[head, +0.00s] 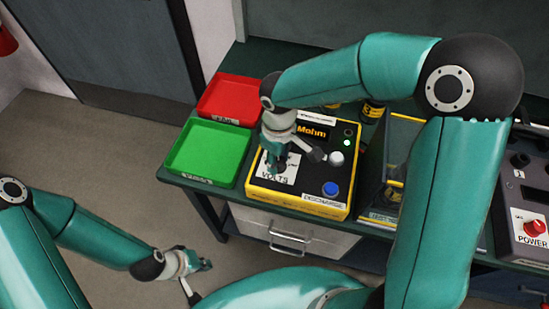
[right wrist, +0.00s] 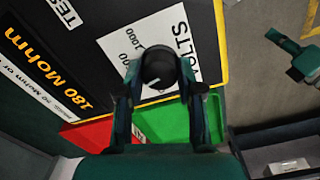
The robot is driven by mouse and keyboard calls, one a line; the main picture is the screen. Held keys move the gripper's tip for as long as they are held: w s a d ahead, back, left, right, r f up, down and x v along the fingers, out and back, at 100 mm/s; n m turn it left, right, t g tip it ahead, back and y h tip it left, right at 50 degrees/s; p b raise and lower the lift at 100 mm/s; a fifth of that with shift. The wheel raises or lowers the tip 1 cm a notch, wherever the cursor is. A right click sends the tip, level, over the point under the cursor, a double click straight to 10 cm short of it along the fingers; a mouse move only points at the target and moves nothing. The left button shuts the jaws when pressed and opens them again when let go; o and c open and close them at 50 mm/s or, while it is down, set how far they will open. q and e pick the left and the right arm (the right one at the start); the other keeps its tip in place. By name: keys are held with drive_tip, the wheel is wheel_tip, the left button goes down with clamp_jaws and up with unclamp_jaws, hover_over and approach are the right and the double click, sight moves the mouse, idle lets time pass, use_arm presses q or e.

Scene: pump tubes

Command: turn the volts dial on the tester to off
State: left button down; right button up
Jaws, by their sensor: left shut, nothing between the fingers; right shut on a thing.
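The tester (head: 322,209) is a yellow-edged black box on the bench, with an orange Mohm display, a white knob, a green light and a blue discharge button. Its black volts dial (right wrist: 159,67) sits on a white VOLTS label (right wrist: 190,35) with 500 and 1000 marks; the right wrist view shows it between my fingers. My right gripper (head: 279,167) reaches down over the label and is shut on the dial, mostly hiding it in the head view. My left gripper (head: 206,266) is shut and empty, low in front of the bench.
A red tray (head: 232,97) and a green tray (head: 208,151) lie left of the tester. A clear-walled, yellow-edged case (head: 404,130) stands to its right, partly behind my right arm. A grey unit with a red POWER knob (head: 535,228) is at far right.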

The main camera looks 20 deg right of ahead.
sight(278, 160)
drive_tip(key=n, duration=0.5)
drive_tip(key=shift+w+r+n, duration=0.1)
drive_tip(key=shift+n, duration=0.2)
drive_tip(key=n+p, duration=0.1)
drive_tip(key=n, duration=0.3)
drive_tip(key=shift+d+n, duration=0.1)
drive_tip(key=shift+n, duration=0.3)
drive_tip(key=shift+w+r, duration=0.1)
drive_tip(key=o, duration=1.1)
drive_tip(key=shift+c, duration=0.2)
drive_tip(key=shift+o, duration=0.5)
wheel_tip(278, 160, up, 12)
drive_tip(key=shift+f, duration=0.2)
